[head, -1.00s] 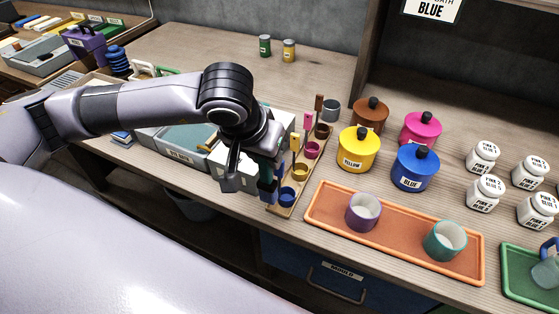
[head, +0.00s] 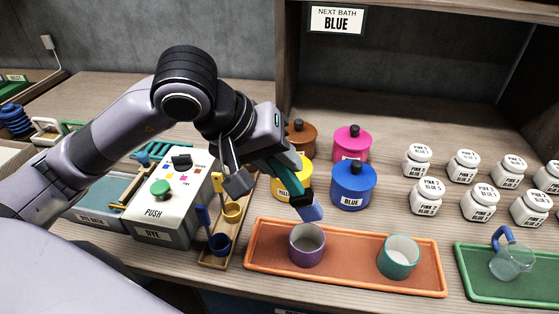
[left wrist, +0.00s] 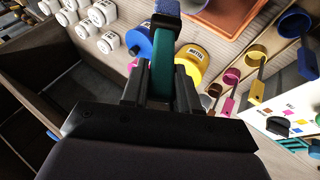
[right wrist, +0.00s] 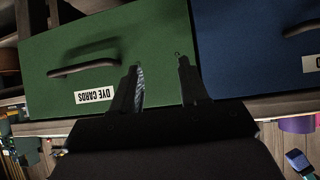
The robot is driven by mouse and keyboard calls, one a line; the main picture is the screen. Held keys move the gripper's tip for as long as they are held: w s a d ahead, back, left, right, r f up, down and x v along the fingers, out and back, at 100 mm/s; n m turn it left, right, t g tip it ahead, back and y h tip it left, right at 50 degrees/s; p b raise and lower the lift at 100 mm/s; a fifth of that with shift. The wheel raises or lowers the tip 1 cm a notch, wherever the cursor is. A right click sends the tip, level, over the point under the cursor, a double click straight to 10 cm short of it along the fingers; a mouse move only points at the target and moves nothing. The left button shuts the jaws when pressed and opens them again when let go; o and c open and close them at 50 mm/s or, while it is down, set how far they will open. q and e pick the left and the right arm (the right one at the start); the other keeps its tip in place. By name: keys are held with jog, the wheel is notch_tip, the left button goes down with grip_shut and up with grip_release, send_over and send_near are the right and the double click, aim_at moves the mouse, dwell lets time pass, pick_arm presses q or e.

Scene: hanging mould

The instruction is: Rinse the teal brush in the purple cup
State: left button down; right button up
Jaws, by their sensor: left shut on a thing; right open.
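The teal brush (head: 286,170) has a black collar and blue bristles. My left gripper (head: 262,160) is shut on its handle, and the brush tilts down to the right. Its bristles are close above the purple cup (head: 307,257), near the rim; I cannot tell if they touch. The purple cup stands upright on the orange tray (head: 345,285). In the left wrist view the teal handle (left wrist: 162,70) sits between the fingers (left wrist: 150,85), bristles pointing away. My right gripper (right wrist: 160,85) is open and empty before a green drawer (right wrist: 110,50) labelled DYE CARDS.
A teal cup (head: 398,258) shares the tray, right of the purple one. Yellow, blue (head: 353,186), pink (head: 351,144) and brown lidded pots stand behind. A green tray (head: 480,285) with a glass jug (head: 511,260) is at right.

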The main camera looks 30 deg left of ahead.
aim_at(280, 176)
pick_arm(q)
jog(key=shift+f+b, duration=0.8)
jog(key=shift+f, duration=0.75)
notch_tip(280, 176, down, 8)
jog(key=b, duration=0.8)
pick_arm(e)
notch_tip(280, 176, down, 8)
jog(key=a, duration=0.1)
jog(key=shift+w+r, duration=0.25)
jog(key=shift+w, duration=0.15)
pick_arm(q)
jog(key=shift+r, duration=0.15)
pick_arm(e)
jog(key=shift+f, duration=0.1)
pick_arm(q)
jog(key=shift+r+p, duration=2.45)
jog(key=shift+r, duration=2.2)
pick_arm(e)
jog(key=shift+r, duration=2.5)
pick_arm(q)
jog(key=shift+r, duration=0.1)
